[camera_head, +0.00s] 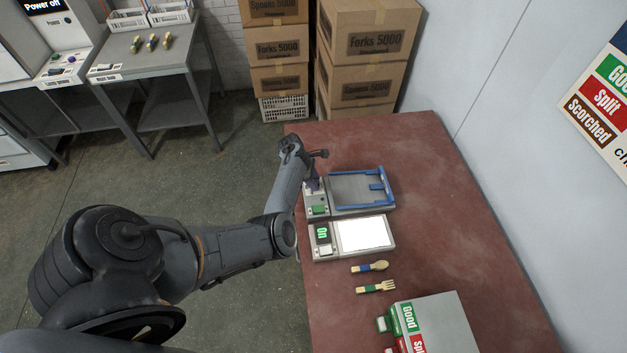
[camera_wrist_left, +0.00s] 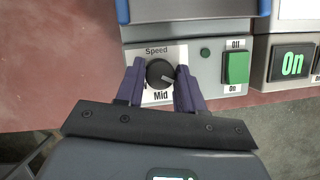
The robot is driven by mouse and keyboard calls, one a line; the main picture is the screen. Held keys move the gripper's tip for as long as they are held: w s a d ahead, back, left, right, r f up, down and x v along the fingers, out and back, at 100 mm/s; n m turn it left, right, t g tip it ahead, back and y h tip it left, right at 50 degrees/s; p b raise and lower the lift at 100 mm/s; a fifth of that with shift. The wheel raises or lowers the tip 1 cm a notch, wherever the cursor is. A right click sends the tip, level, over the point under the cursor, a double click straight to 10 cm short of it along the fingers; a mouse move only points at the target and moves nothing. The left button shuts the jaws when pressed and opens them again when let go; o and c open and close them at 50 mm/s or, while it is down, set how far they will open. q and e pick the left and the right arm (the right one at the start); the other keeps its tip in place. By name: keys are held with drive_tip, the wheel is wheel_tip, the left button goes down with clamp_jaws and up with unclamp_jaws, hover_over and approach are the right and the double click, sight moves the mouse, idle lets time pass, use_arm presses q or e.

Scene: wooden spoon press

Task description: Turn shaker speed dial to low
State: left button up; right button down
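The shaker (camera_head: 361,188) is a grey unit with a blue-framed tray on the red table in the head view. Its speed dial (camera_wrist_left: 160,73) is a round black knob on a white plate marked "Speed", with "Mid" printed below it, in the left wrist view. My left gripper (camera_wrist_left: 160,80) has its two purple fingers on either side of the dial, apart from each other; I cannot tell whether they touch it. The left gripper (camera_head: 313,186) is small and partly hidden by its arm in the head view. My right gripper is not in view.
A green switch (camera_wrist_left: 236,67) marked Off and On sits right of the dial. A light panel (camera_head: 362,234) reading "On" stands just in front of the shaker.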

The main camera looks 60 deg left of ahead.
use_arm(q)
drive_tip(key=c, duration=0.5)
drive_tip(key=shift+c, duration=0.2)
